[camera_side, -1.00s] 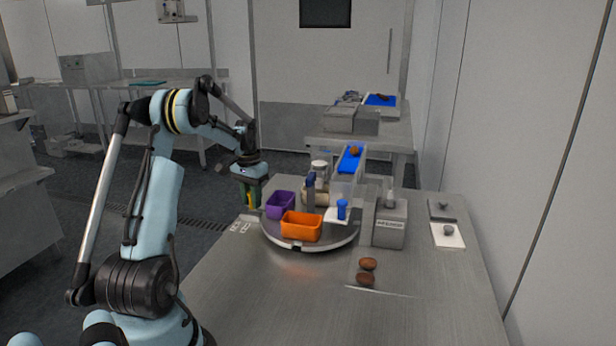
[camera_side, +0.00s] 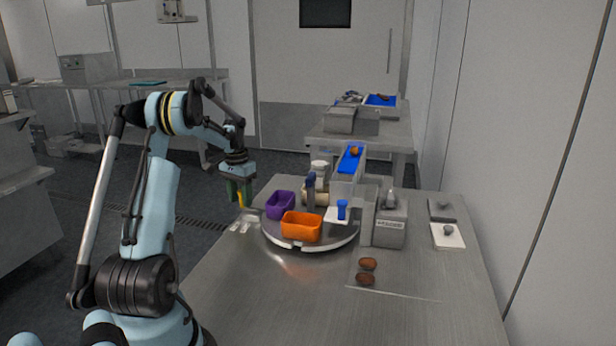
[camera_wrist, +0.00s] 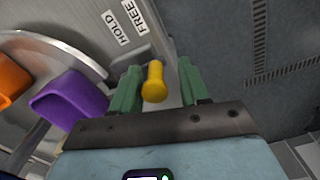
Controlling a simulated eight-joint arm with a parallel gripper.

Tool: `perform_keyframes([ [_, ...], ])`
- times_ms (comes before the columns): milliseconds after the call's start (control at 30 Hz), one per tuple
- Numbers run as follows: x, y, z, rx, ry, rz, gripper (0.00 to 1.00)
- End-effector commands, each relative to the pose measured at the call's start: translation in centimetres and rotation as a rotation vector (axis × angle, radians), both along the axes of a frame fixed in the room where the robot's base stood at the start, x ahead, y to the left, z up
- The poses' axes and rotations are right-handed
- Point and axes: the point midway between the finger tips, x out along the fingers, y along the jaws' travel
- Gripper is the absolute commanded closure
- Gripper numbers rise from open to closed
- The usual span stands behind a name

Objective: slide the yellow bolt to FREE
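The yellow bolt (camera_wrist: 154,82) stands up between the two green fingers of my gripper (camera_wrist: 158,88) in the wrist view, with visible gaps on both sides. My gripper is open around it. In the side view my gripper (camera_side: 239,190) is at the table's left edge, and part of the yellow bolt (camera_side: 242,200) shows among the fingers. The HOLD label (camera_wrist: 116,27) and the FREE label (camera_wrist: 134,14) lie side by side beyond the bolt. I cannot tell which label the bolt lines up with.
A round turntable (camera_side: 282,240) stands just right of my gripper, bearing a purple bin (camera_side: 280,205) and an orange bin (camera_side: 301,227). A grey box (camera_side: 391,224) is further right. Two brown dates (camera_side: 367,264) lie in front. The table's front left is clear.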

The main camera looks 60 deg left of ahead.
Motion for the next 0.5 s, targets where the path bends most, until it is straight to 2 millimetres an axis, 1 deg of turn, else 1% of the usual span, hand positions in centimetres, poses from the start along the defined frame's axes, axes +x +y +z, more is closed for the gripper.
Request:
perform_keyframes([
  [133,0.1,-0.1,0.3,-0.001,0.0,-0.001,0.55],
  [233,0.1,-0.1,1.4,-0.002,-0.001,-0.001,0.55],
  [367,0.1,-0.1,3.7,-0.001,0.0,-0.001,0.55],
  [500,0.0,-0.1,6.6,-0.001,0.0,-0.001,0.55],
])
